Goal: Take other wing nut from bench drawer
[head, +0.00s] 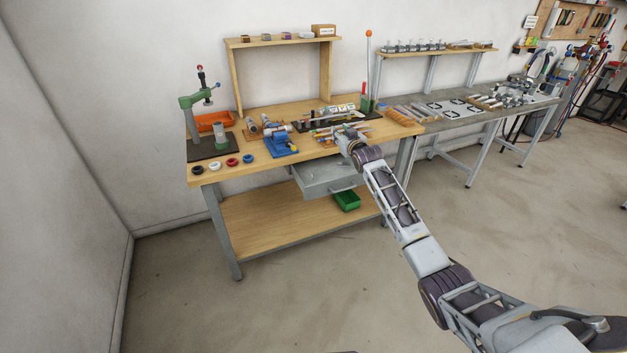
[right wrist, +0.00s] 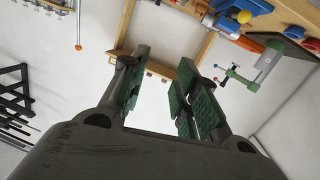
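The bench drawer (head: 322,180) is pulled out below the front of the wooden workbench (head: 235,177). Small marks show inside the drawer, too small to tell whether a wing nut is among them. My right gripper (head: 345,138) is above the back right part of the drawer, close to the bench's front edge. In the right wrist view its green-padded fingers (right wrist: 165,58) stand wide apart with nothing between them. That view looks toward the wall and shelf, and no drawer or wing nut shows in it. My left gripper is in neither view.
A blue vise (head: 282,146), a green press (head: 203,110) and several coloured rings (head: 232,162) stand on the benchtop. A green bin (head: 347,201) sits on the lower shelf. A grey table (head: 450,121) adjoins at the right. The floor in front is clear.

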